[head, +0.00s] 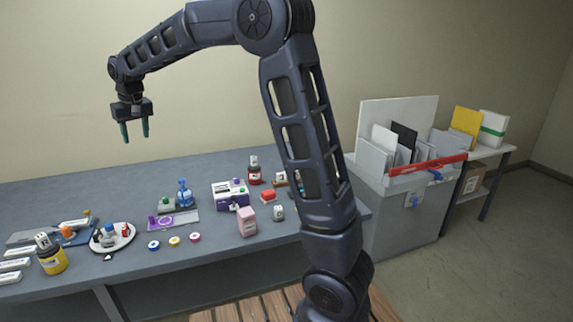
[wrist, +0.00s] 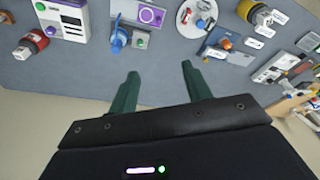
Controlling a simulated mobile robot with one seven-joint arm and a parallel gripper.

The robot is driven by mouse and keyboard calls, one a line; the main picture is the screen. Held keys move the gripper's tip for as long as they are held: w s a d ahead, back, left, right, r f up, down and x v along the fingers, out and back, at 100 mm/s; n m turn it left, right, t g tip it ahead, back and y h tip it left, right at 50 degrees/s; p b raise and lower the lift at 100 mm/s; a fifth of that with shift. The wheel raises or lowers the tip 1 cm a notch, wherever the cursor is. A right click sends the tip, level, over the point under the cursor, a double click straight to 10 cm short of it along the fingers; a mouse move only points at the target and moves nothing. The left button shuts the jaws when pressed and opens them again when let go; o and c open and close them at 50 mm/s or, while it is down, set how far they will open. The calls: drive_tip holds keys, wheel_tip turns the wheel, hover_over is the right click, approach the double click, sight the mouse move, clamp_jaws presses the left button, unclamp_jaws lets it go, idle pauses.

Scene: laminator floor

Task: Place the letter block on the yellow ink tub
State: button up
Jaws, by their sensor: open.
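The yellow ink tub (head: 53,262) stands at the front left of the grey bench, and it shows at the top right of the wrist view (wrist: 256,11). A small pale block with dark marks (head: 43,241) sits on top of the tub and looks like the letter block; its letter is too small to read. My gripper (head: 135,132) is open and empty, fingers pointing down, high above the bench, up and to the right of the tub. Its two green fingers show apart in the wrist view (wrist: 160,82), with nothing between them.
A white plate (head: 100,243) with small items lies right of the tub. Several coloured rings, a purple-and-white machine (head: 231,194), a blue bottle (head: 185,192), a red jar (head: 255,170) and a pink box (head: 246,221) stand farther right. A grey bin (head: 405,210) stands beyond the bench.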

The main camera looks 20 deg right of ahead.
drive_tip(key=s+d+r+m, duration=0.1)
drive_tip(key=s+d, duration=0.3)
drive_tip(key=d, duration=0.5)
drive_tip(key=s+d+r+m+t, duration=0.1)
drive_tip(key=s+d+r, duration=0.15)
drive_tip(key=d, duration=0.75)
drive_tip(key=s+d+r+m, duration=0.1)
drive_tip(key=s+d, duration=0.4)
drive_tip(key=d, duration=0.4)
drive_tip(key=s+d+f+m, duration=0.1)
drive_tip(key=s+d+f, duration=0.2)
drive_tip(key=s+d, duration=0.2)
drive_tip(key=s+d+f+m+h, duration=0.1)
drive_tip(key=s+d+f, duration=0.2)
drive_tip(key=s+d, duration=0.2)
drive_tip(key=s+d+f+m+t, duration=0.1)
drive_tip(key=s+d+f, duration=0.2)
drive_tip(key=s+d, duration=0.3)
drive_tip(key=s, duration=0.3)
drive_tip(key=shift+s, duration=0.15)
